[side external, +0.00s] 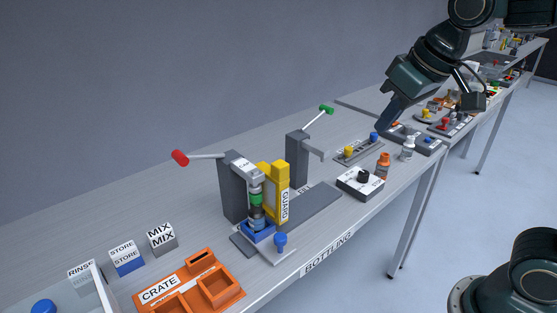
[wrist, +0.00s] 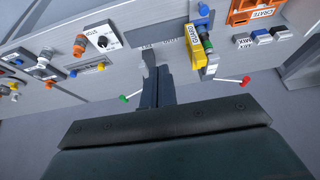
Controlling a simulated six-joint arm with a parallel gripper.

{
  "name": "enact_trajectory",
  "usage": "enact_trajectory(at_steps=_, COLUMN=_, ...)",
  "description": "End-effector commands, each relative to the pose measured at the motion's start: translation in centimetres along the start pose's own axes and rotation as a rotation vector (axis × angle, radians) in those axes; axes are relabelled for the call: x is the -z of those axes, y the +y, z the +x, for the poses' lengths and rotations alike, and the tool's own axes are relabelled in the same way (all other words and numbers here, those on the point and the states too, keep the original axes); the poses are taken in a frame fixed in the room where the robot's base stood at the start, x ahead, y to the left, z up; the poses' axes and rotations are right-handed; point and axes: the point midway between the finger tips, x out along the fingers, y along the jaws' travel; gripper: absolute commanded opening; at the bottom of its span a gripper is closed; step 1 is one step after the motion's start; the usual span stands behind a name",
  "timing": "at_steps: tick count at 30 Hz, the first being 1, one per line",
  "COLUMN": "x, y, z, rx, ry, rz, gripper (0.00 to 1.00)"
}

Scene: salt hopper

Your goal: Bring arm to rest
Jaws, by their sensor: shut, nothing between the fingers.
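My gripper (side external: 384,125) hangs in the air at the upper right of the side external view, above the bench and pointing down. Its fingers are together and hold nothing. In the wrist view the closed fingers (wrist: 157,72) point at the bench from above, and the dark gripper body fills the lower part. No object touches the fingers in either view.
The bottling station with a yellow guard (side external: 280,188) and red-handled lever (side external: 180,157) stands mid-bench. A second post has a green-handled lever (side external: 326,110). An orange crate (side external: 176,292), white box with black knob (side external: 360,183) and orange bottle (side external: 383,165) stand nearby.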

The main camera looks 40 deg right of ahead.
Motion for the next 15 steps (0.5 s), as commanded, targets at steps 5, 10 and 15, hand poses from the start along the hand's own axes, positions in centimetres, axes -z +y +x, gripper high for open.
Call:
enact_trajectory(at_steps=5, x=-4.5, y=1.1, z=-0.7, rx=-0.002, ry=0.022, rz=0.002, gripper=0.0)
enact_trajectory(at_steps=10, x=-8.5, y=1.7, z=-0.6, rx=-0.005, ry=0.04, rz=0.0, gripper=0.0)
enact_trajectory(at_steps=15, x=-11.1, y=2.0, z=-0.2, rx=-0.006, ry=0.052, rz=-0.001, gripper=0.0)
